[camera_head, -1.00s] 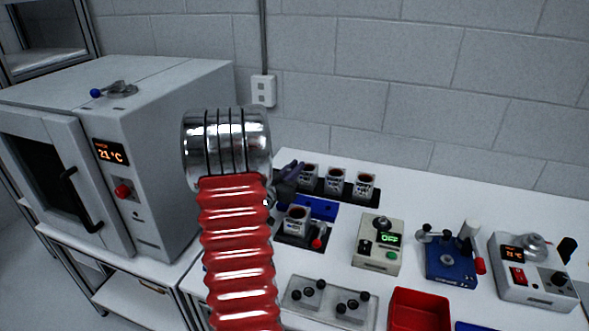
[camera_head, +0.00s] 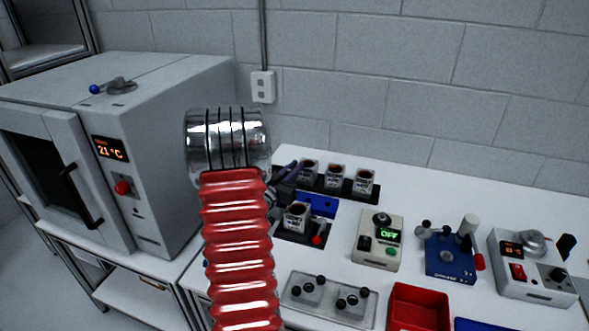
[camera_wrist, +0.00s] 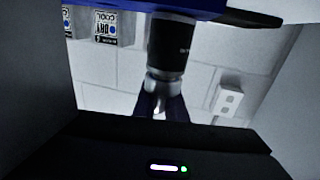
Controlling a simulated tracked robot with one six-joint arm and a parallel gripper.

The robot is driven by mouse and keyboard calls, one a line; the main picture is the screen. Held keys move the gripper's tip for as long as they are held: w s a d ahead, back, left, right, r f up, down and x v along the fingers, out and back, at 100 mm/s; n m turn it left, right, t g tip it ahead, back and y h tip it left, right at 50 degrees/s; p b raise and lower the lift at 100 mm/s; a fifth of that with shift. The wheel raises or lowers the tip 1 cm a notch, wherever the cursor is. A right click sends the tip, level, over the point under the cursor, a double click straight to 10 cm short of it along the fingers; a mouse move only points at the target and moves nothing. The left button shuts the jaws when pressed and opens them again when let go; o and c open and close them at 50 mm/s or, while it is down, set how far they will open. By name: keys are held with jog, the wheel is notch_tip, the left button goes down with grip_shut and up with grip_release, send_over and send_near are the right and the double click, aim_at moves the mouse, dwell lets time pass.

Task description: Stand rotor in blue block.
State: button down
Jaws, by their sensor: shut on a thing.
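My gripper (camera_head: 284,190) is beside the blue block (camera_head: 319,206) in the head view, partly hidden by my arm. In the wrist view my gripper (camera_wrist: 162,106) is shut on the rotor (camera_wrist: 171,47), a black cylinder with a metal collar. The wrist picture looks upside down, with the blue block (camera_wrist: 140,4) along its top edge. The rotor's black end meets the block's edge in the picture. I cannot tell whether it sits in the block or only in front of it. The rotor is not clear in the head view.
Several labelled tins (camera_head: 335,177) stand in a dark rack behind the block, and another tin (camera_head: 296,216) stands in front. A grey box reading OFF (camera_head: 378,240) is to the right. An oven (camera_head: 130,150) stands left. Bench at the back right is clear.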

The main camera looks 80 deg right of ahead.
jog(key=c, duration=1.4)
grip_release()
jog(key=shift+r, duration=0.15)
notch_tip(320, 180, up, 6)
dwell(0.3)
jog(key=shift+w, duration=0.1)
dwell(0.6)
